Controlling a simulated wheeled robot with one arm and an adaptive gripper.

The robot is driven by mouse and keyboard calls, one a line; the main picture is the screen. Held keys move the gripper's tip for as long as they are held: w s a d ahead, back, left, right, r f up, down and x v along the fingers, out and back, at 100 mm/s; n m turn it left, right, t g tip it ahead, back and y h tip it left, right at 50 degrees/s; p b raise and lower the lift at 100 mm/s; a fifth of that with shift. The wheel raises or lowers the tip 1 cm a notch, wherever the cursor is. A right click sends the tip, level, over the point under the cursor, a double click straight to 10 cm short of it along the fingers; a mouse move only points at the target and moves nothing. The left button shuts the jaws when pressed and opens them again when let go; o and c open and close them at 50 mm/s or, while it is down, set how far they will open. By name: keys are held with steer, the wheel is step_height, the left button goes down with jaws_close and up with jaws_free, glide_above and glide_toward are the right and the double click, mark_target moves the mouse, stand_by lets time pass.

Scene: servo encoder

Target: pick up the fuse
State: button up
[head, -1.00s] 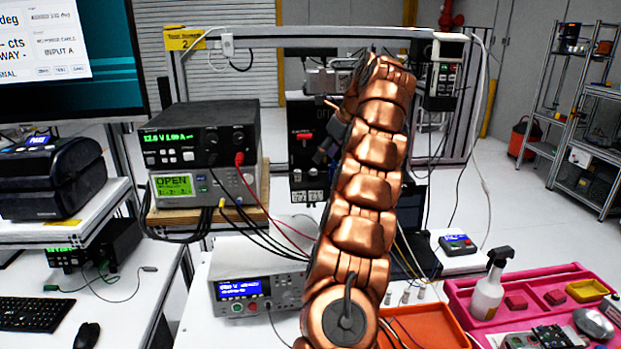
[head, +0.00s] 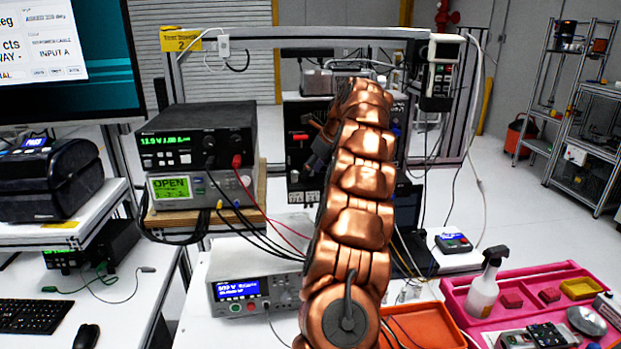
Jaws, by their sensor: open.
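I cannot pick out the fuse for certain in the head view. My copper arm rises through the middle and bends away from me at the top. My gripper (head: 319,150) shows as a dark shape left of the arm's upper end, in front of a black panel (head: 301,110). It is partly hidden by the arm and stands open, with nothing seen in it. A few small pale cylindrical pieces (head: 408,291) stand on the bench just right of the arm, too small to identify.
An orange tray (head: 435,325) and a pink organiser tray (head: 527,277) with a spray bottle (head: 485,285) are at the lower right. Stacked power supplies (head: 200,135) and a bench meter (head: 240,290) with cables stand left of the arm. A metal frame (head: 300,32) spans behind.

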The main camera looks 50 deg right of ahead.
steer(key=shift+w+f, duration=0.1)
steer(key=shift+f, duration=0.15)
steer(key=shift+c, duration=0.3)
jaws_close()
